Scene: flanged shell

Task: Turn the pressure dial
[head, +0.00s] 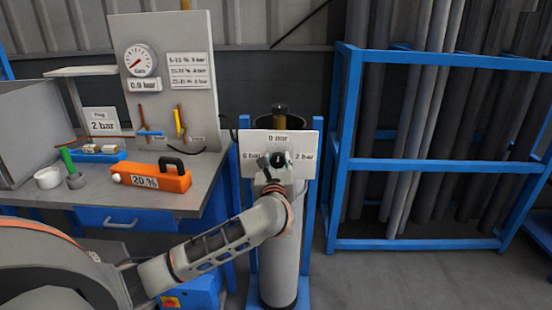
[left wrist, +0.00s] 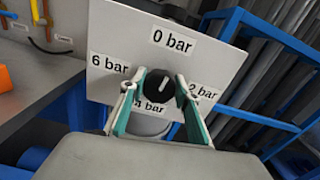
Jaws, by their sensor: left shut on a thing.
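The pressure dial (left wrist: 159,88) is a round black knob with a white mark, on a white panel (left wrist: 125,35). Labels 0, 2, 4 and 6 bar stand around it. In the left wrist view the white mark points up and slightly right, roughly between 0 bar and 2 bar, nearer 0 bar. My left gripper (left wrist: 160,92) is shut on the dial, one green-padded finger on each side. In the head view my left gripper (head: 276,164) covers most of the dial and the lower label. My right gripper is not in view.
A round gauge (head: 138,60) with a 0.0 bar readout hangs on a grey board at the left. A workbench (head: 205,170) carries an orange 20 % tool (head: 150,178) and a white cup (head: 47,178). A blue pipe rack (head: 420,165) stands right; floor before it is clear.

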